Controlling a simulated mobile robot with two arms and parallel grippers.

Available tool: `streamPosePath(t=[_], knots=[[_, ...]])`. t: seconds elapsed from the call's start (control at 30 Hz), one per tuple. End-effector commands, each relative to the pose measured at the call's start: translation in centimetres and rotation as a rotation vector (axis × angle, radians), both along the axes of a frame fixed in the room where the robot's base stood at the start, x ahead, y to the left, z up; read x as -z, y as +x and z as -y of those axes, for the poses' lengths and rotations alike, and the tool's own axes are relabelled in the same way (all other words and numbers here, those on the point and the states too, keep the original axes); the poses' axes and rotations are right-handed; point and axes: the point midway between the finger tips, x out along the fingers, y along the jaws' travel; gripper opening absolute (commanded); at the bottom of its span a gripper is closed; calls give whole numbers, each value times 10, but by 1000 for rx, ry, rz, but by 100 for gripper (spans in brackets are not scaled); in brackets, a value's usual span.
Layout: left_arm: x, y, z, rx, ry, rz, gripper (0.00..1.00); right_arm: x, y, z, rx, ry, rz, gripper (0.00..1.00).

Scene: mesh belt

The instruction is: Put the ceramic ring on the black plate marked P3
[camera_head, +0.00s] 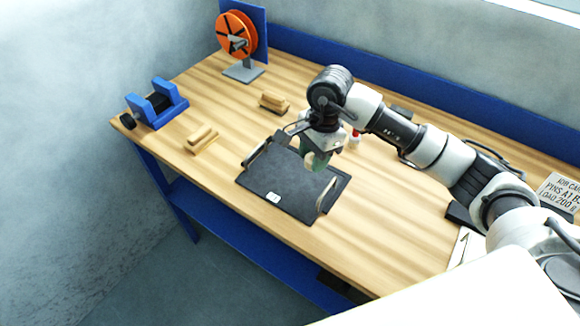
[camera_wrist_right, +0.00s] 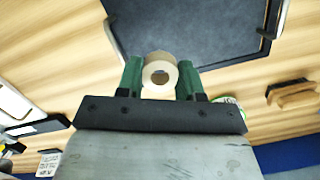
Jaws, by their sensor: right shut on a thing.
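My right gripper (camera_head: 317,160) is over the far part of the black plate (camera_head: 262,178) in the head view. The plate lies flat on the wooden bench, with metal handles at two sides and a small white label near its front edge; the label's text is too small to read. In the right wrist view my right gripper (camera_wrist_right: 160,78) has its green fingers shut on the ceramic ring (camera_wrist_right: 160,58), which is cream with a round hole. The black plate (camera_wrist_right: 185,28) shows beyond the ring. I cannot tell whether the ring touches it. My left gripper is not in view.
A blue cradle (camera_head: 157,104) and an orange reel (camera_head: 236,37) on a stand are at the far left. A printed card (camera_head: 560,193) is at right. The bench front is clear.

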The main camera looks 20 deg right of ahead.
Motion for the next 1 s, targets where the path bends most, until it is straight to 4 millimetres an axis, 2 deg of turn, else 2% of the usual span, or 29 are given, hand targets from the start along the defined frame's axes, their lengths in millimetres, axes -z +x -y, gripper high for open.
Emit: streamPosePath(t=[0.03, 0.1, 0.3, 0.47, 0.7, 1.0], knots=[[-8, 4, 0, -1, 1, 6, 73, 4, 6, -12, -4, 2, -5, 14], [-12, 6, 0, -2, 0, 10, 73, 13, 15, -23, -3, 3, -5, 14], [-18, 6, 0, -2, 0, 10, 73, 30, 30, -41, -2, 1, -2, 14], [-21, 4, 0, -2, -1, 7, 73, 39, 32, -43, -4, -1, -3, 14], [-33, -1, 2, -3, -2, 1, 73, 70, 32, -43, -3, -1, -2, 14], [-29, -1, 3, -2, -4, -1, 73, 75, 32, -43, -4, -2, 1, 14]])
